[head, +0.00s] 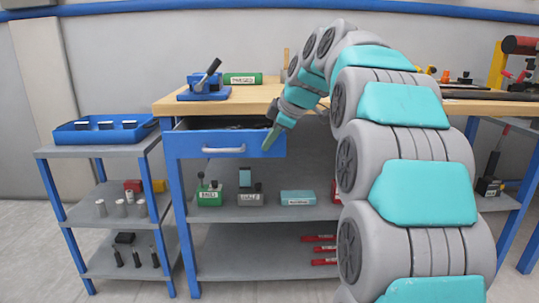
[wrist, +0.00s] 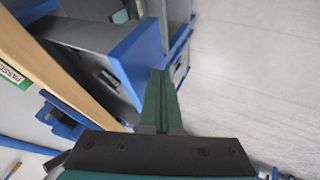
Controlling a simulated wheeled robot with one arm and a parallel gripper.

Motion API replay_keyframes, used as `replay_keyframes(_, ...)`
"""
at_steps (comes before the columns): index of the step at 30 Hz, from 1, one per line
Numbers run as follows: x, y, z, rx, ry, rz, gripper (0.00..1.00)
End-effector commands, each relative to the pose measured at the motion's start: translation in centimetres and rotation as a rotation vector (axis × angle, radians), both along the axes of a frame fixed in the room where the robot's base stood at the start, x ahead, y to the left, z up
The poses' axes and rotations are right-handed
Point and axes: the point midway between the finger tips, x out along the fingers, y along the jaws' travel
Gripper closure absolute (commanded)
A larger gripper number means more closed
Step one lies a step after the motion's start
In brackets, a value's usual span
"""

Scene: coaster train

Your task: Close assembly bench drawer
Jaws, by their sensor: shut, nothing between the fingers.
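The assembly bench drawer (head: 225,145) has a blue front with a pale bar handle (head: 224,150). It stands partly open under the wooden bench top (head: 300,102), and its dark inside shows above the front. In the wrist view the drawer's blue front (wrist: 135,45) appears turned on its side, with dark contents behind it. My gripper (head: 268,143) is at the right end of the drawer front, pointing down. In the wrist view its dark green fingers (wrist: 161,78) are together and empty, beside the drawer front. I cannot tell whether they touch it.
A blue clamp-like tool (head: 204,86) and a green labelled box (head: 243,79) stand on the bench top. A grey shelf cart with a blue tray (head: 103,135) stands left. The floor in front is clear.

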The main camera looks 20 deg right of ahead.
Motion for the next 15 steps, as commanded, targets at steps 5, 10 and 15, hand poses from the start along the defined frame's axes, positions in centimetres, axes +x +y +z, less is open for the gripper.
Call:
replay_keyframes(5,3.6,-1.1,0.1,-0.001,-0.001,0.000,1.00)
replay_keyframes(10,6.2,-2.0,0.1,0.000,0.001,0.000,1.00)
replay_keyframes(15,8.5,-2.7,0.2,-0.001,0.000,0.000,1.00)
